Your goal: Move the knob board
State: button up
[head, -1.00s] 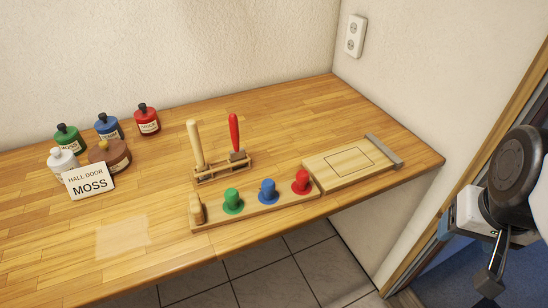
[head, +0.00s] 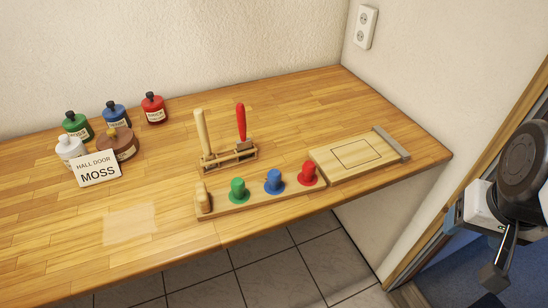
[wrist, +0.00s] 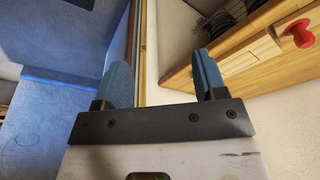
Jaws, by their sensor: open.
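The knob board (head: 256,202) is a long wooden strip at the front edge of the bench in the head view. It carries a bare wood knob (head: 204,198), a green knob (head: 238,190), a blue knob (head: 273,181) and a red knob (head: 308,173). A red knob also shows at the right edge of the wrist view (wrist: 300,32). My gripper (wrist: 160,80) is open and empty, its two blue fingers apart. In the head view my gripper is at the far right, off the bench and clear of the board; its fingers are hard to make out there.
A flat board with an outlined rectangle (head: 336,159) and a grey end bar adjoins the right end. A rack (head: 232,160) holding two upright handled tools stands behind. Several bottles and a "HALL DOOR MOSS" card (head: 97,169) are left. A pale patch (head: 130,224) is clear.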

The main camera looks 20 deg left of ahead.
jog(key=shift+a, duration=0.1)
jog(key=c, duration=0.5)
jog(key=shift+w+a, duration=0.1)
jog(key=shift+a, duration=0.15)
jog(key=shift+c, duration=1.1)
jog(key=shift+w+a+f+m+t+y, duration=0.15)
jog(key=shift+a+y, duration=0.1)
jog(key=shift+a, duration=0.25)
jog(key=shift+w+a+f+m+t+y, duration=0.15)
jog(key=shift+a+y, duration=0.1)
jog(key=shift+a, duration=0.25)
jog(key=c, duration=0.5)
jog(key=w+a+m+t+y, duration=0.1)
jog(key=a+m+y, duration=0.2)
jog(key=a, duration=0.7)
jog(key=shift+w+a+f, duration=0.25)
jog(key=shift+a+f, duration=0.05)
jog(key=s+a+f+m+t+y, duration=0.1)
jog(key=s+a+m+y, duration=0.15)
jog(key=a+m, duration=0.6)
jog(key=s+a+f+m+t+y, duration=0.1)
jog(key=s+a+m+y, duration=0.3)
jog(key=a, duration=0.7)
jog(key=s+a+f+m+h, duration=0.3)
jog(key=s+f+m, duration=0.3)
jog(key=m, duration=0.4)
jog(key=shift+s+f, duration=0.15)
jog(key=shift+s, duration=0.1)
